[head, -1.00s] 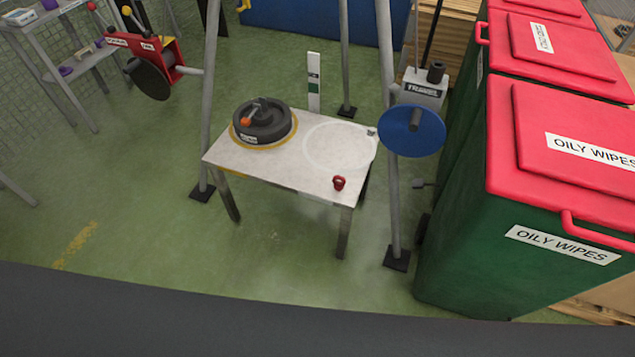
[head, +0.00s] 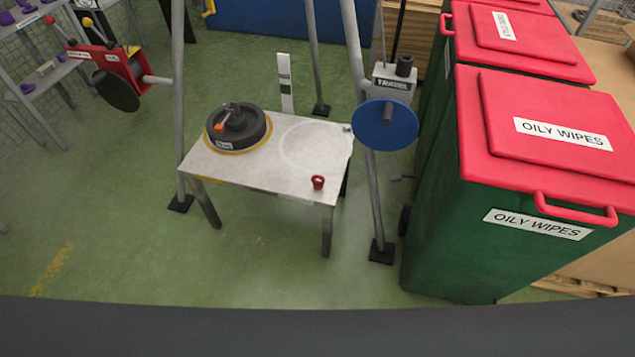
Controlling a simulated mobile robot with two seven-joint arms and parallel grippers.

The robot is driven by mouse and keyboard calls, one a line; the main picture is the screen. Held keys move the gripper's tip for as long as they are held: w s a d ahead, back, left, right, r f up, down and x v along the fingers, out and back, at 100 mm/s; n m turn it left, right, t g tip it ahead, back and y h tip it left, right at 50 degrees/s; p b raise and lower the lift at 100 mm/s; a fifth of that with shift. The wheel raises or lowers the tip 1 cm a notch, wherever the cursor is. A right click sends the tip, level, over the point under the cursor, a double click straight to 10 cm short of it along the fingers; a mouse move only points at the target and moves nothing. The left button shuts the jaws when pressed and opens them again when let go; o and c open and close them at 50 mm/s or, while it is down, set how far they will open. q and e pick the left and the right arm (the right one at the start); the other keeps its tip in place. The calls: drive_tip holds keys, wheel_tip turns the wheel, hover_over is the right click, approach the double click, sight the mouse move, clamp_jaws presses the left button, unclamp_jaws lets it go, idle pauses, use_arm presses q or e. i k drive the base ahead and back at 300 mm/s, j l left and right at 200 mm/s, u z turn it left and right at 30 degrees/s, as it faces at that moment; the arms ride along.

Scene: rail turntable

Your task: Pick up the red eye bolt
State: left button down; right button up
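The red eye bolt (head: 318,183) is small and stands near the front right corner of a light grey table (head: 262,178). Its fine shape is too small to make out. Neither of my grippers shows in the head view, so nothing is seen touching the eye bolt.
A dark round turntable part (head: 238,127) with an orange piece sits at the table's back left. A white circle is marked beside it. Frame legs, a blue disc (head: 386,125) and a red-armed black disc (head: 116,90) flank the table. Red-lidded green bins (head: 445,230) stand right. Green floor in front is clear.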

sight(318, 185)
drive_tip(key=i+j+z, duration=0.2)
drive_tip(key=i, duration=0.25)
drive_tip(key=i+z, duration=0.2)
drive_tip(key=i, duration=0.8)
